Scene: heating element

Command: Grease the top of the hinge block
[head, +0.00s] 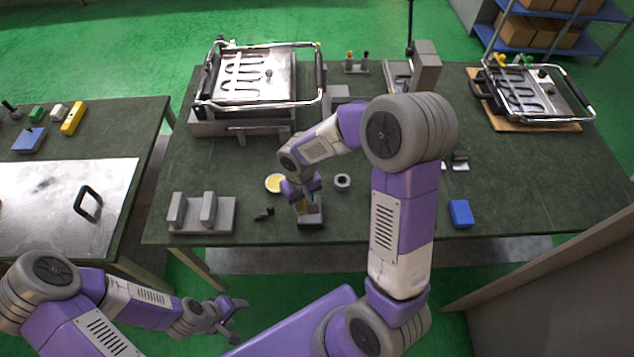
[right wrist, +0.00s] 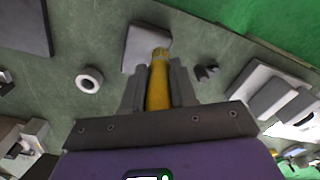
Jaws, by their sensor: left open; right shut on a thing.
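My right gripper (head: 304,204) is over the front middle of the table, shut on a yellow stick-like tool (right wrist: 159,88). Its tip points at a small grey block (right wrist: 148,45), which looks like the hinge block. The block also shows in the head view (head: 311,220), partly hidden by the gripper. I cannot tell whether the tip touches its top. A round dish with a yellow filling (head: 275,183), perhaps grease, lies just left of the gripper. My left gripper (head: 233,312) is open and empty in front of the table.
A grey ring (head: 342,181) and a small dark clip (head: 264,212) lie near the block. A grey two-post fixture (head: 203,214) stands at the left. A blue box (head: 461,214) is at the right. A grill-like appliance (head: 253,85) stands behind.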

